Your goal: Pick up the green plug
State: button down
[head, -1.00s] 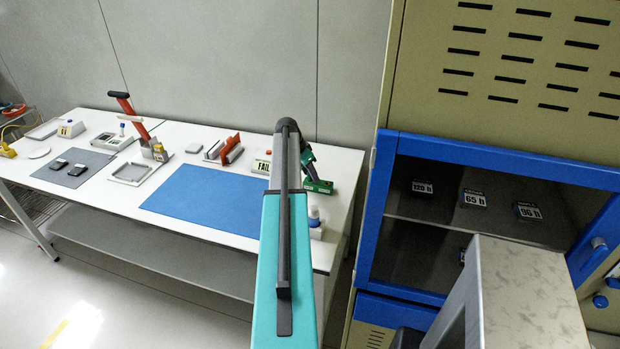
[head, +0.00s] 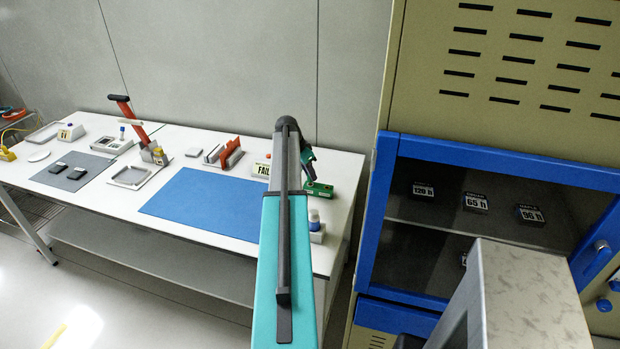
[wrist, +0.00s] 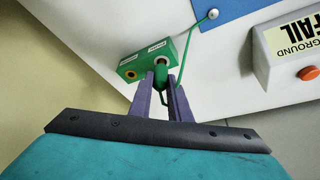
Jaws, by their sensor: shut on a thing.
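The green plug (wrist: 161,79) is between the two fingers of my gripper (wrist: 161,84) in the wrist view, and the fingers are shut on it. A green cord (wrist: 188,55) runs near the plug up to a round stud on the blue mat. The plug's tip is at the right socket of a green box (wrist: 146,60) with two round sockets; I cannot tell whether it sits inside the socket. The left socket is uncovered. In the head view the green box (head: 319,189) stands at the table's right end, and my arm hides the plug.
The blue mat (head: 195,205) covers the table's middle. A FAIL ground tester (head: 262,170) stands left of the green box, with an orange button in the wrist view (wrist: 308,73). A blue-capped bottle (head: 314,218) is near the front edge. A blue-framed cabinet (head: 480,155) stands right.

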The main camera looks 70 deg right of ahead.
jog(key=shift+r+b, duration=0.35)
jog(key=shift+r, duration=0.4)
jog(key=a+r+b, duration=0.1)
jog(key=a+b, duration=0.3)
jog(key=a, duration=1.2)
jog(key=shift+s+r, duration=0.4)
jog(key=shift+s, duration=0.05)
jog(key=shift+w, duration=0.1)
